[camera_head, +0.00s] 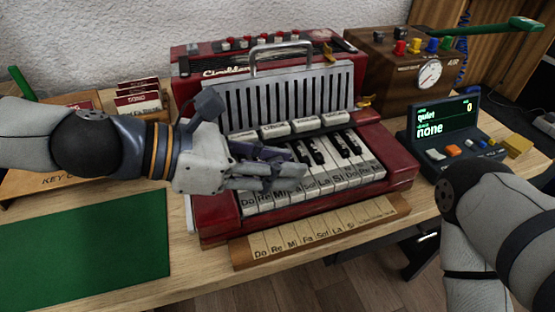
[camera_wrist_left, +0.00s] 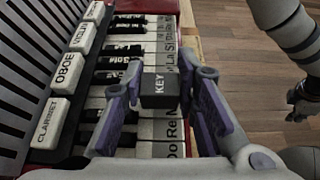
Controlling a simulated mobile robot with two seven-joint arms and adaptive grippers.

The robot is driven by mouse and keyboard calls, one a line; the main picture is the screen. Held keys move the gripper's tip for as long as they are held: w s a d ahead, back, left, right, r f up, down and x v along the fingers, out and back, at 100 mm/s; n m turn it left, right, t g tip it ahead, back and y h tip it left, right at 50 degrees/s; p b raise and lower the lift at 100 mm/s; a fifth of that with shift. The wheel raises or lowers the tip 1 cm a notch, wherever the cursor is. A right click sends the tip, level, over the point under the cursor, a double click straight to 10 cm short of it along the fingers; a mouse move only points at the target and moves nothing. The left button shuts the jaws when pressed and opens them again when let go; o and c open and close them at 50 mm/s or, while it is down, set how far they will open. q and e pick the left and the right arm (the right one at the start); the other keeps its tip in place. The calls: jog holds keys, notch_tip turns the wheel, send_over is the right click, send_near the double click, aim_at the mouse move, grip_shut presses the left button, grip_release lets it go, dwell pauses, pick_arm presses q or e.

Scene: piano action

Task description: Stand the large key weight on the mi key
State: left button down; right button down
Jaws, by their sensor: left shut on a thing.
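The large key weight (camera_wrist_left: 160,90) is a dark block with "KEY" in white on its top. My left gripper (camera_wrist_left: 158,92) is shut on it, one finger on each side, above the white keys in the left wrist view. In the head view my left gripper (camera_head: 278,170) is over the keyboard from the left, and its fingers mostly hide the weight. The mi key (camera_head: 280,194) shows its labelled front end just below the fingers. I cannot tell whether the weight touches a key. My right gripper (camera_wrist_left: 304,103) is a dark shape off to the right in the left wrist view; its jaws are unclear.
The red accordion-like instrument (camera_head: 405,178) has a row of stop tabs (camera_head: 305,126) behind the keys. A wooden label strip (camera_head: 320,232) lies in front. A green mat (camera_head: 90,250) is at left. A display box (camera_head: 445,125) reads "quiet" and "none". A wooden gauge box (camera_head: 385,60) stands behind.

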pick_arm(q)
jog(key=shift+f+b, duration=0.4)
jog(key=shift+f, duration=0.4)
dwell(0.7)
jog(key=c, duration=1.2)
grip_release()
